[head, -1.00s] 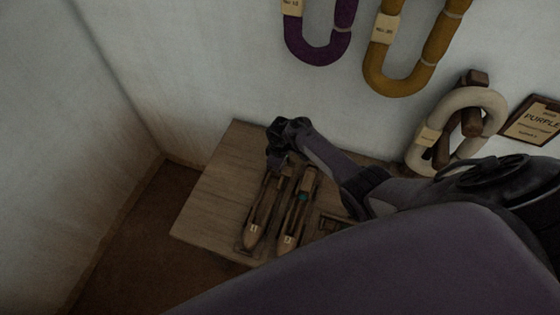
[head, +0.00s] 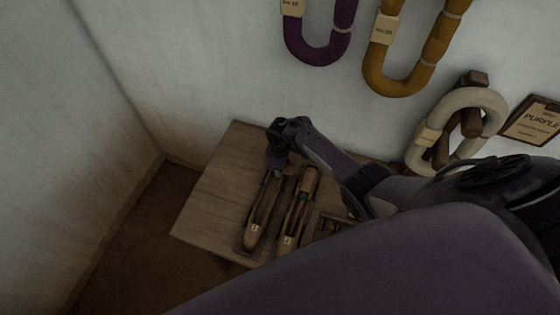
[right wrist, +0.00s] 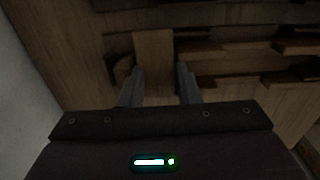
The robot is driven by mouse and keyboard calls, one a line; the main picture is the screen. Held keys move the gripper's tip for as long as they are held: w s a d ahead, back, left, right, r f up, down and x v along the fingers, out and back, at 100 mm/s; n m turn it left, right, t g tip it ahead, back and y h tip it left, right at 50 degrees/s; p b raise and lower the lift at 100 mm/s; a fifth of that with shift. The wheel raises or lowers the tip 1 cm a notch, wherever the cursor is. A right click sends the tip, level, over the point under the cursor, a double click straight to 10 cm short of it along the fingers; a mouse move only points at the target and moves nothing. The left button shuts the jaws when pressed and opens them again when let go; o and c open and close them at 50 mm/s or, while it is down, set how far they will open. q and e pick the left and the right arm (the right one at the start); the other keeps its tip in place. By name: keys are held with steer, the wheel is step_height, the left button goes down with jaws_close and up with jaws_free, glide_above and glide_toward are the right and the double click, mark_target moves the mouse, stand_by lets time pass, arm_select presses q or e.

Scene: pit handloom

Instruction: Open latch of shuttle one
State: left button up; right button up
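Two wooden boat-shaped shuttles lie side by side on the table (head: 205,215) in the head view. The left shuttle (head: 262,215) and the right shuttle (head: 297,212) each carry a small pale number tag, too small to read surely. My right gripper (head: 276,165) points down over the far end of the left shuttle and hides that end. In the right wrist view my right gripper (right wrist: 161,77) has its two fingers apart, with a wooden block (right wrist: 154,58) beyond and between them. I cannot tell whether the fingers touch it. My left gripper is not in view.
A slotted wooden holder (head: 332,224) sits right of the shuttles, partly behind my arm. Purple (head: 318,45), ochre (head: 400,70) and cream (head: 428,135) yarn hanks hang on the wall, with a framed sign (head: 532,120) at right. The table's left part is bare.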

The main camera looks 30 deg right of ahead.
step_height(320, 180, up, 8)
steer(key=shift+f+p, duration=0.1)
steer(key=shift+p, duration=0.9)
